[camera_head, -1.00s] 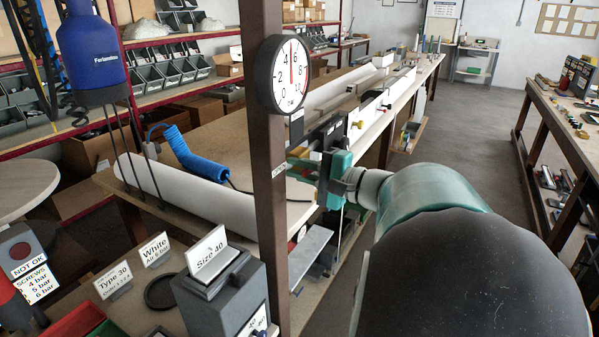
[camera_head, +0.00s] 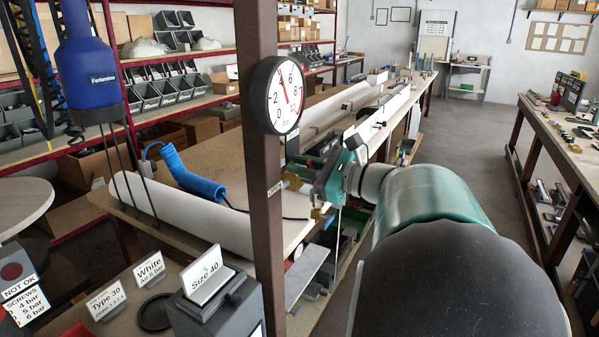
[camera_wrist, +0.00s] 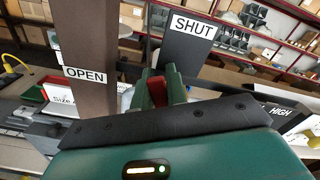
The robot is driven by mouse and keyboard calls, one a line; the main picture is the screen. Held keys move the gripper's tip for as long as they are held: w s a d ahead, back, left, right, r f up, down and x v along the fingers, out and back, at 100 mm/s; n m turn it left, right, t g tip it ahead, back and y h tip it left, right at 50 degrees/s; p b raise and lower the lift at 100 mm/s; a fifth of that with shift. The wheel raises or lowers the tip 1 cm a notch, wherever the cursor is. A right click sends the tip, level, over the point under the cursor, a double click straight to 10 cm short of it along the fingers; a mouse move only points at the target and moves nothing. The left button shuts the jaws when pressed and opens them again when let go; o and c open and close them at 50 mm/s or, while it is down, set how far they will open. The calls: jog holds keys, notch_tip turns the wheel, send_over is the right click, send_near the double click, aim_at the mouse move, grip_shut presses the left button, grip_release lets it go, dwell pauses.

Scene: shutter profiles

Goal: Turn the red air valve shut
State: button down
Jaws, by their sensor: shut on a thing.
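The red air valve (camera_wrist: 153,76) shows in the wrist view as a small red piece between my two green fingers. My gripper (camera_wrist: 160,88) is shut on it. The fingers stand between a white OPEN label (camera_wrist: 86,75) on the brown post at left and a white SHUT label (camera_wrist: 193,27) on a dark plate at upper right. In the head view my gripper (camera_head: 318,186) is tilted, just right of the brown post. I cannot make out the valve clearly there. A round pressure gauge (camera_head: 278,95) on the post has its red needle between 4 and 6.
The brown post (camera_head: 262,200) stands close to the left of my gripper. A bench with a white tube (camera_head: 190,215) and a coiled blue hose (camera_head: 190,175) lies behind it. Small signs and a grey box (camera_head: 215,305) are in front. The floor aisle (camera_head: 455,140) at right is clear.

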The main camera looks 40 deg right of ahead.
jog(key=m, duration=0.1)
jog(key=d+m, duration=0.1)
jog(key=m, duration=0.1)
jog(key=d+m, duration=0.1)
jog(key=m, duration=0.1)
jog(key=shift+w+d+r, duration=0.2)
jog(key=shift+w, duration=0.15)
jog(key=shift+m, duration=0.3)
jog(key=c, duration=1.4)
grip_release()
jog(key=v, duration=1.3)
jog(key=shift+s, duration=0.35)
jog(key=shift+r, duration=0.1)
